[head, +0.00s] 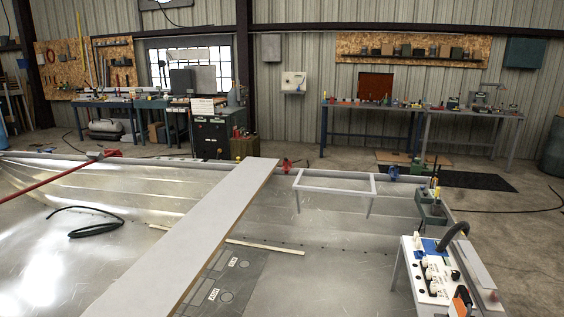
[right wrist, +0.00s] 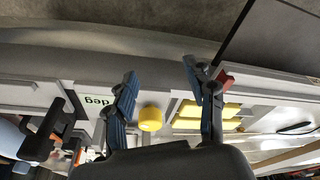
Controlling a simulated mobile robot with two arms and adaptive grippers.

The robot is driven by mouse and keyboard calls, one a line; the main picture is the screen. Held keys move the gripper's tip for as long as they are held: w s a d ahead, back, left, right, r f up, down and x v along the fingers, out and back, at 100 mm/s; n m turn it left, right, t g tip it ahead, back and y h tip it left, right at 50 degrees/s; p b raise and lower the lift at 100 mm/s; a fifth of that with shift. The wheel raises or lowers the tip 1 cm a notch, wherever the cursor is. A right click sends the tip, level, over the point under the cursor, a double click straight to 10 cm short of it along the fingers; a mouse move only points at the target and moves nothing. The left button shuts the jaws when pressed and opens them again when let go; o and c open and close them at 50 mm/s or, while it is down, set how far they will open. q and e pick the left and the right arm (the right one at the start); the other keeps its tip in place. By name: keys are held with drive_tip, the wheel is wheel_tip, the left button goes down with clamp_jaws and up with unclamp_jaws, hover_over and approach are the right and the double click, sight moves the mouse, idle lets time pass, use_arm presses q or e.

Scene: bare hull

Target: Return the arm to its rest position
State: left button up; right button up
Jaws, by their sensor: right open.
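My right gripper (right wrist: 162,85) shows in the right wrist view, its two blue-padded fingers spread wide. It is open with nothing between its fingertips. A yellow round object (right wrist: 150,117) shows behind the gap between the fingers; I cannot tell how far off it is. Neither gripper can be made out in the head view. My left gripper is in neither view.
In the right wrist view, yellow squares (right wrist: 208,115) and an upside-down label (right wrist: 98,102) lie beyond the fingers. In the head view, a long plank (head: 205,225) crosses the metal hull floor. A white equipment stand (head: 430,272) is at lower right, a black hose (head: 98,222) at left.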

drive_tip(key=s+d+f+g, duration=0.1)
drive_tip(key=s+d+f, duration=0.2)
drive_tip(key=s+f, duration=1.5)
wheel_tip(320, 180, down, 4)
drive_tip(key=shift+s+d+r+g, duration=0.15)
drive_tip(key=shift+s+r+g, duration=0.05)
drive_tip(key=shift+s+g, duration=0.15)
